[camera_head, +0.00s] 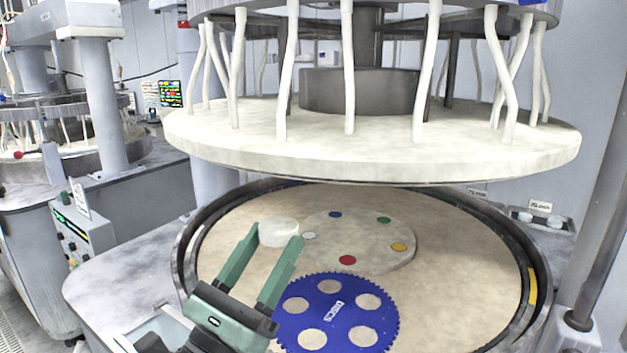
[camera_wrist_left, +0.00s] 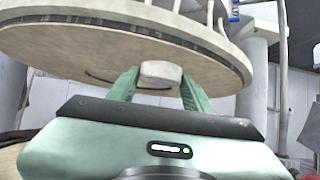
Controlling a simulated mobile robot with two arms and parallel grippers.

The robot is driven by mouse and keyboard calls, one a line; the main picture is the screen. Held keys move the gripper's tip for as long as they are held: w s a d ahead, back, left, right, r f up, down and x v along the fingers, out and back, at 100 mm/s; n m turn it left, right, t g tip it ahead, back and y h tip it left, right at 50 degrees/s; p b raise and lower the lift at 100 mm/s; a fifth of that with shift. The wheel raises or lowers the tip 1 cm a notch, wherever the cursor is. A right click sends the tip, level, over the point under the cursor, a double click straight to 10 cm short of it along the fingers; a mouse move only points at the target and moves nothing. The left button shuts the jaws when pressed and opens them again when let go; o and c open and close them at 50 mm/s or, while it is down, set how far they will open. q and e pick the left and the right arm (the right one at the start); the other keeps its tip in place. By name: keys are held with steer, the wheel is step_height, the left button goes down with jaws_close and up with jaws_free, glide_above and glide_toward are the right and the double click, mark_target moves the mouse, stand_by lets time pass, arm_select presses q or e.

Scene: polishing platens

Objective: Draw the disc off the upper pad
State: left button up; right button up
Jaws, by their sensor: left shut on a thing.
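My left gripper (camera_head: 272,240) comes in from the lower left with green fingers shut on a thick white disc (camera_head: 279,233). The disc is between the fingertips, and it also shows in the left wrist view (camera_wrist_left: 160,74) with a finger on each side. The upper pad is the pale underside of the raised upper platen (camera_head: 370,157); that underside (camera_wrist_left: 110,48) shows behind and above the disc in the left wrist view. In the head view the disc appears below the platen's rim, over the lower platen. I cannot tell the exact gap. My right gripper is not in view.
The lower platen (camera_head: 225,225) sits in a dark round rim. On it are a blue toothed carrier (camera_head: 337,309) with several round holes and a pale centre disc (camera_head: 326,243) with coloured dots. Small pale pieces (camera_head: 525,217) lie by a label at right. A dark post (camera_head: 606,210) stands at far right.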

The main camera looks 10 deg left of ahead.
mark_target(265, 239)
arm_select(q)
steer(key=shift+s+a+f+b, duration=0.15)
steer(key=shift+s+a, duration=0.05)
steer(key=shift+s, duration=0.3)
steer(key=shift+s+a+f+b, duration=0.15)
steer(key=shift+s+a, duration=0.05)
steer(key=shift+s, duration=0.3)
steer(key=shift+s+a+r+p, duration=0.1)
steer(key=shift+s+a+p, duration=0.3)
steer(key=shift+s+p, duration=0.55)
steer(key=shift+s+a+f+p, duration=0.15)
steer(key=shift+s+f+p, duration=0.1)
steer(key=shift+s+p, duration=0.25)
steer(key=shift+f, duration=0.1)
